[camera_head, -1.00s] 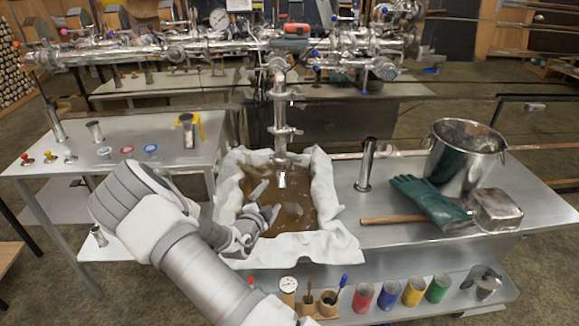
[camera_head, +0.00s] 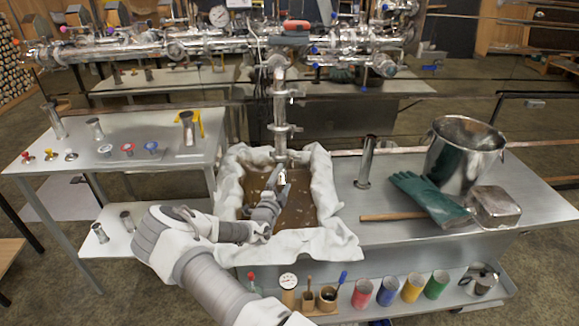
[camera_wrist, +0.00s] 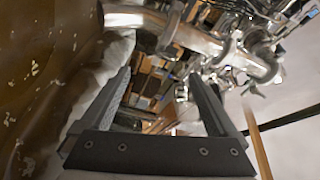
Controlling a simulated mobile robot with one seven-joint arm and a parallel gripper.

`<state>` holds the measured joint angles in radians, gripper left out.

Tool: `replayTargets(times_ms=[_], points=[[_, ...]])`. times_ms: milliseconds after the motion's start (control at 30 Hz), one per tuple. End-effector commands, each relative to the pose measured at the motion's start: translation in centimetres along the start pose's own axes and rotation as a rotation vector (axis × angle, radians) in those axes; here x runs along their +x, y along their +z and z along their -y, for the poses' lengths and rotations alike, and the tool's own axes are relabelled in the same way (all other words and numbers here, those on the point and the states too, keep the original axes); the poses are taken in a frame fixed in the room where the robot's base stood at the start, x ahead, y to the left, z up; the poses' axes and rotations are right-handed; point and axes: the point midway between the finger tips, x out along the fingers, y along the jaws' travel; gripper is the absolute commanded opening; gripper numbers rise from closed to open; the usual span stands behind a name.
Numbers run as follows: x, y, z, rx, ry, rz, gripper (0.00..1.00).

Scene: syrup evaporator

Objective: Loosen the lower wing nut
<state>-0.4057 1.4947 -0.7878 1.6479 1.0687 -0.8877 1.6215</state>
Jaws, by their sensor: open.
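A vertical steel pipe (camera_head: 280,108) hangs over the pan of brown syrup (camera_head: 298,212). It has a lower clamp collar (camera_head: 281,128); its wing nut is too small to make out in the head view. In the wrist view, shiny clamp hardware with wing-like parts (camera_wrist: 254,88) shows right of my fingers; I cannot tell which wing nut this is. My gripper (camera_head: 280,184) is over the pan, below the clamp and close to the pipe's lower end. In the wrist view my gripper (camera_wrist: 160,74) is open, with nothing between its fingers.
White cloth (camera_head: 325,195) drapes the pan's rim. On the right bench are an upright steel tube (camera_head: 367,160), a bucket (camera_head: 462,158), green gloves (camera_head: 432,198) and a steel box (camera_head: 495,206). Colored cups (camera_head: 388,291) stand on the lower shelf. The left table (camera_head: 95,172) holds small fittings.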

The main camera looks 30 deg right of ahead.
Motion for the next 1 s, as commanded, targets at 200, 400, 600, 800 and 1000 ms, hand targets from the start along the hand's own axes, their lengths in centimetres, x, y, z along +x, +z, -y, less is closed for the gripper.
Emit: replayTargets(times_ms=[200,400,600,800,1000], points=[[4.3,-0.1,-0.1,0.000,0.000,-0.001,0.95],[6.8,-0.1,-0.1,0.000,0.000,-0.001,0.95],[7.9,0.0,0.0,0.001,0.000,-0.001,0.95],[8.0,0.0,0.0,0.000,0.001,0.000,0.95],[8.0,0.0,0.0,0.000,0.001,0.000,0.75]])
